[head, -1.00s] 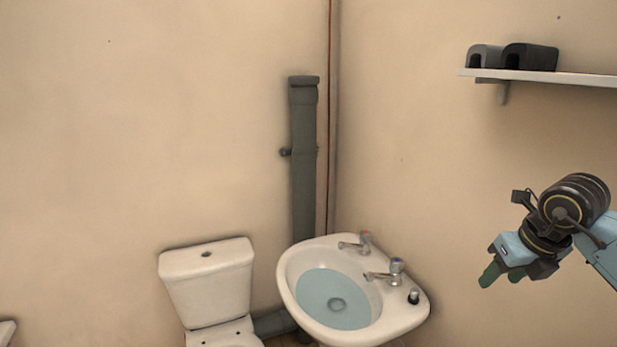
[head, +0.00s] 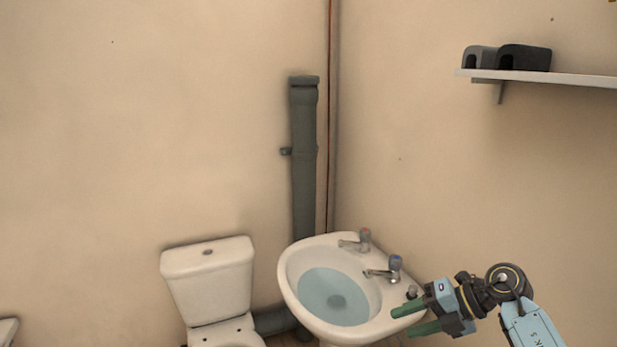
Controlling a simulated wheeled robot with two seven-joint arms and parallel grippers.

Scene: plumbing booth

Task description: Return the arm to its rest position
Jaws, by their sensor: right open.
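My right arm comes in from the lower right. Its gripper (head: 403,321) has two green fingers that stand apart with nothing between them. The fingers point left, and in the picture they overlap the right rim of the white sink (head: 298,262). I cannot tell whether they touch the rim. The sink holds bluish water. My left gripper is not in view.
A white toilet (head: 208,285) and a grey pipe (head: 304,160) are left. A shelf (head: 560,77) holds two dark objects (head: 522,58).

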